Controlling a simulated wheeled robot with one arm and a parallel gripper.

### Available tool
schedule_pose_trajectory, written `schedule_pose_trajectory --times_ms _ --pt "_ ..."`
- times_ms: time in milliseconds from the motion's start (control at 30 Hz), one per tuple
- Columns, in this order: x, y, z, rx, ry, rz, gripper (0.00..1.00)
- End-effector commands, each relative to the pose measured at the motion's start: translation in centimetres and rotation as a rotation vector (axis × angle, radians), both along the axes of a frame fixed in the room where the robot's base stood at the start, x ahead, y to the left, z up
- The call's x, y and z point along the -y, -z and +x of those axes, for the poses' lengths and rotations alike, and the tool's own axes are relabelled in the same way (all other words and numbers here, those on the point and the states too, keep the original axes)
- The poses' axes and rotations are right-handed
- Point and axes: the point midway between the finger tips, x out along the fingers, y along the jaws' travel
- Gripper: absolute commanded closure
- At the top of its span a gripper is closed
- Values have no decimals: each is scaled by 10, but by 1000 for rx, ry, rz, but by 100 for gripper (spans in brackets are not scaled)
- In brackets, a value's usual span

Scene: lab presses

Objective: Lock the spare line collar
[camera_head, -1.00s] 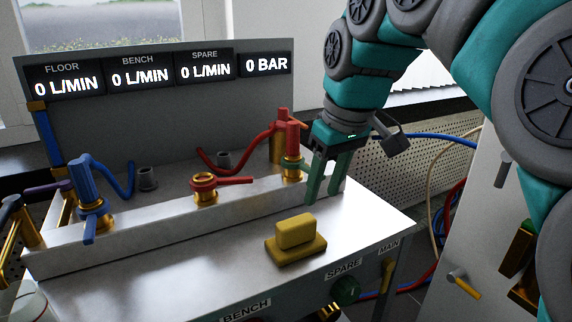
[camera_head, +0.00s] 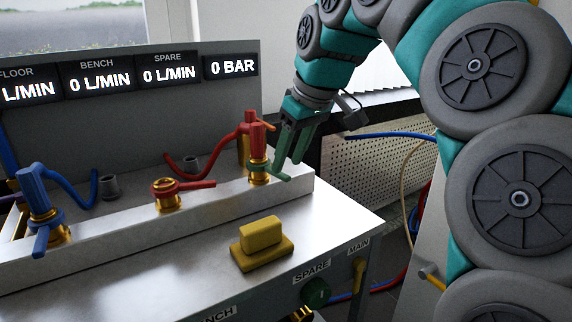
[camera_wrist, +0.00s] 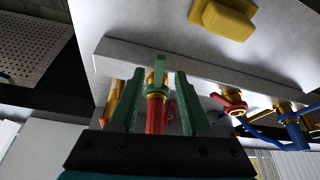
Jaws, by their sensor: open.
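The green collar (camera_head: 258,170) sits on a brass fitting at the right end of the metal rail, below a red plug (camera_head: 252,133) with a red hose. Its short green lever (camera_head: 281,177) sticks out toward the right and front. In the wrist view the green collar (camera_wrist: 156,78) and its lever lie between my two fingers as seen. My gripper (camera_head: 291,160) is open and empty, fingers pointing down, just right of the plug and over the lever. In the wrist view my gripper (camera_wrist: 156,80) shows both fingers apart. I cannot tell whether a finger touches the lever.
A red collar (camera_head: 167,195) with a lever and a blue-hosed coupling (camera_head: 40,205) stand left on the rail. A yellow block (camera_head: 262,240) lies on the bench top. Displays read 0 L/MIN and 0 BAR (camera_head: 231,66). A green SPARE knob (camera_head: 316,292) is on the front.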

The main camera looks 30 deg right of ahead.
Motion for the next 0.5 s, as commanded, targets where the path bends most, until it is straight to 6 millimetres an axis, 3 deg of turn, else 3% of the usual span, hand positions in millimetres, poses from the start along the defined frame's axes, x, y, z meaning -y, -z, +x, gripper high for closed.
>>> schedule_pose_trajectory --times_ms 200,500 --pt "-2 18 7 0 1 0 52" --pt "-2 23 9 1 1 1 52"
